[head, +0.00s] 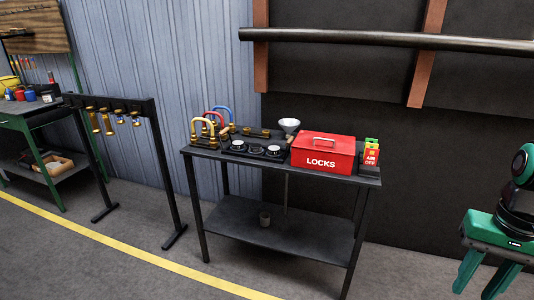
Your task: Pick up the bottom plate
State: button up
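My gripper (473,294) is at the lower right edge of the head view, pointing down. Its two green fingers are apart with nothing between them. I cannot make out a thing that is clearly the bottom plate. A black table (345,178) stands left of my gripper, apart from it. On it is a dark tray with round black-and-white pieces (255,149).
A red LOCKS box (323,154), coloured padlocks (202,128), a white funnel (289,125) and red-green tags (371,153) are on the table. A black rack (160,170) stands left. The floor in front is clear.

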aim_at(273, 151)
jog(key=z, duration=0.05)
jog(key=i, duration=1.85)
